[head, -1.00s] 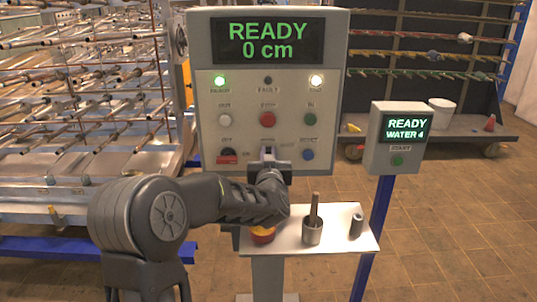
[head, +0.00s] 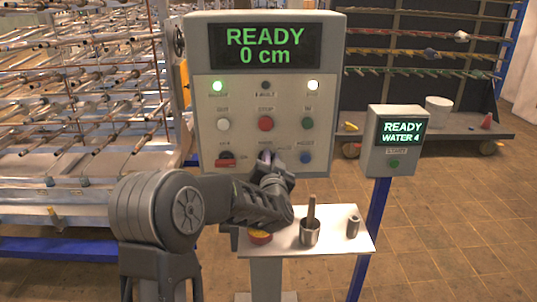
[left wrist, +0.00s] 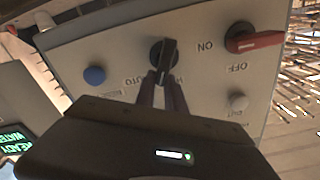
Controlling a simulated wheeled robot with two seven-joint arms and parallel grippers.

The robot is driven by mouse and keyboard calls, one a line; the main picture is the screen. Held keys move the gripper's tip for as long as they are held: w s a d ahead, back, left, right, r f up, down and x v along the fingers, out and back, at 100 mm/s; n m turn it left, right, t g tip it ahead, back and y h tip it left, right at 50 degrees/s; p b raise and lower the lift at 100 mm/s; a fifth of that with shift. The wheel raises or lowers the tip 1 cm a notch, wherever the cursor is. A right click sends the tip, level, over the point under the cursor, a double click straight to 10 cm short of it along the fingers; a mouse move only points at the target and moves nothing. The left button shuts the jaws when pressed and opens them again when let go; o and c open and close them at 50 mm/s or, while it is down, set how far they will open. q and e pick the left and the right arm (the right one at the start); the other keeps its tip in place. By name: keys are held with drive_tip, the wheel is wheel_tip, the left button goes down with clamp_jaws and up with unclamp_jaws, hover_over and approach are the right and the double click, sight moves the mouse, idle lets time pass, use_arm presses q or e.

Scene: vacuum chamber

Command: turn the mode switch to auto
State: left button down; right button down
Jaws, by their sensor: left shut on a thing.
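The mode switch (left wrist: 165,54) is a black knob on the grey control panel (head: 200,95). In the left wrist view its bar stands at a slight slant, with the AUTO lettering beside it. In the head view my gripper mostly hides it. My left gripper (head: 267,156) is at the panel's lower middle, and its two narrow fingers also show in the left wrist view (left wrist: 162,86). They are shut on the knob. My right gripper is out of view.
A red-handled on/off switch (head: 226,161) and a blue button (head: 306,158) flank the knob. A small shelf (head: 345,240) below holds a cup (head: 310,234) with a stick and a small cylinder (head: 353,227). A second box (head: 380,160) reading WATER 4 stands at the right.

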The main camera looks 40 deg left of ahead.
use_arm(q)
drive_tip(key=m, duration=0.1)
drive_tip(key=m+p, duration=0.1)
drive_tip(key=m, duration=0.1)
drive_tip(key=shift+w+d+f+m+p, duration=0.2)
drive_tip(key=shift+w+d+m+p, duration=0.05)
drive_tip(key=shift+d+m+p, duration=0.1)
drive_tip(key=shift+w+d+f+m+p, duration=0.1)
drive_tip(key=shift+f+m+p, duration=0.15)
drive_tip(key=shift+m, duration=0.5)
drive_tip(key=shift+w+d+f+m+p, duration=0.1)
drive_tip(key=shift+m+p, duration=0.2)
drive_tip(key=shift+m, duration=0.4)
drive_tip(key=c, duration=1.4)
unclamp_jaws()
drive_tip(key=shift+s, duration=0.1)
drive_tip(key=b+v, duration=0.1)
drive_tip(key=v, duration=0.6)
drive_tip(key=shift+s+d+b, duration=0.25)
drive_tip(key=shift+s+b, duration=0.05)
drive_tip(key=shift+b, duration=0.05)
